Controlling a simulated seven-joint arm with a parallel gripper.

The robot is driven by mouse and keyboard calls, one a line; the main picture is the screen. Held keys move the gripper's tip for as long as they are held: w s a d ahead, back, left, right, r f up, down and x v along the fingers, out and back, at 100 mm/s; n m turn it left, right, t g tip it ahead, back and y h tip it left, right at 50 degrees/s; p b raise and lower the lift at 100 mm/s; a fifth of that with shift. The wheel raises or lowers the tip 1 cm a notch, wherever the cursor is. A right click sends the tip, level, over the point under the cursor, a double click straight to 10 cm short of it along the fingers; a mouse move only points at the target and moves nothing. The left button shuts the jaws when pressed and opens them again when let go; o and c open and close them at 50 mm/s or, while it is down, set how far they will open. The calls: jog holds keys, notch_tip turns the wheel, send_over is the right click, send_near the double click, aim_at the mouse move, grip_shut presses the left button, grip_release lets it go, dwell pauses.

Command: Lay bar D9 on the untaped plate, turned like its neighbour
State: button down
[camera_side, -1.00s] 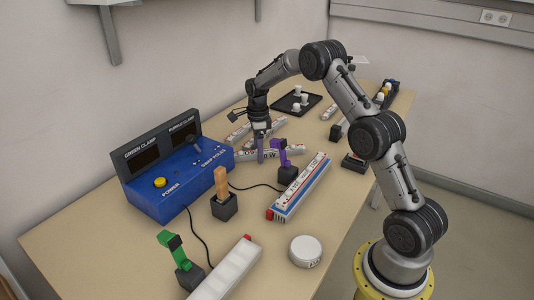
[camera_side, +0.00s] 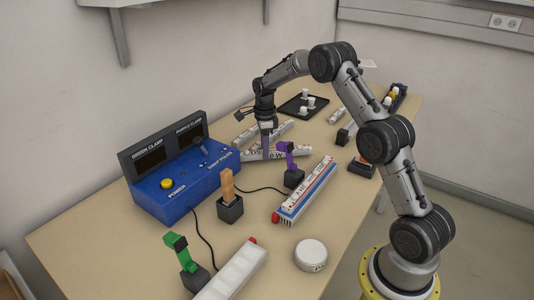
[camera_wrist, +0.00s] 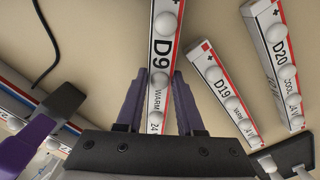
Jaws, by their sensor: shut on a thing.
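Bar D9 (camera_wrist: 163,62) is white with a red edge and round domes. It lies between my gripper's purple fingers (camera_wrist: 160,92), which are shut on it. In the side view my gripper (camera_side: 267,150) holds the bar (camera_side: 288,153) near its middle, close to the table; I cannot tell whether it touches. A striped red and blue strip (camera_side: 305,193) carries a lettered white bar on top. A pale segmented strip (camera_side: 230,273) with a red end lies in the foreground. I cannot tell which plate is untaped.
Bars D19 (camera_wrist: 223,92) and D20 (camera_wrist: 277,62) lie beside D9. A purple clamp (camera_side: 292,172) stands close to the held bar. A blue console (camera_side: 180,185), orange clamp (camera_side: 229,195), green clamp (camera_side: 182,256), round white tin (camera_side: 310,255) and black tray (camera_side: 318,110) stand around.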

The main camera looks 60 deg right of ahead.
notch_tip(320, 180, up, 10)
jog(key=shift+f, duration=0.15)
notch_tip(320, 180, up, 10)
jog(key=s+a+r+n, duration=0.2)
jog(key=s+a+n, duration=0.2)
jog(key=a+n, duration=0.7)
jog(key=s+a+r+n, duration=0.2)
jog(key=s+a+n, duration=0.2)
jog(key=a+n, duration=0.6)
jog(key=s+a+f+n, duration=0.2)
jog(key=s+a+n, duration=0.5)
jog(key=s+n, duration=0.5)
jog(key=s+a+f+n, duration=0.2)
jog(key=s+a+n, duration=0.5)
jog(key=s+n, duration=0.4)
jog(key=n, duration=0.1)
send_over(224, 283)
jog(key=f, duration=1.3)
jog(key=shift+s+d+f, duration=0.25)
jog(key=shift+s+f, duration=0.05)
jog(key=shift+f, duration=0.05)
jog(key=shift+w+a+f, duration=0.1)
jog(key=shift+w+f, duration=0.05)
jog(key=shift+f, duration=0.85)
jog(key=shift+w+a+f, duration=0.1)
jog(key=shift+f, duration=0.85)
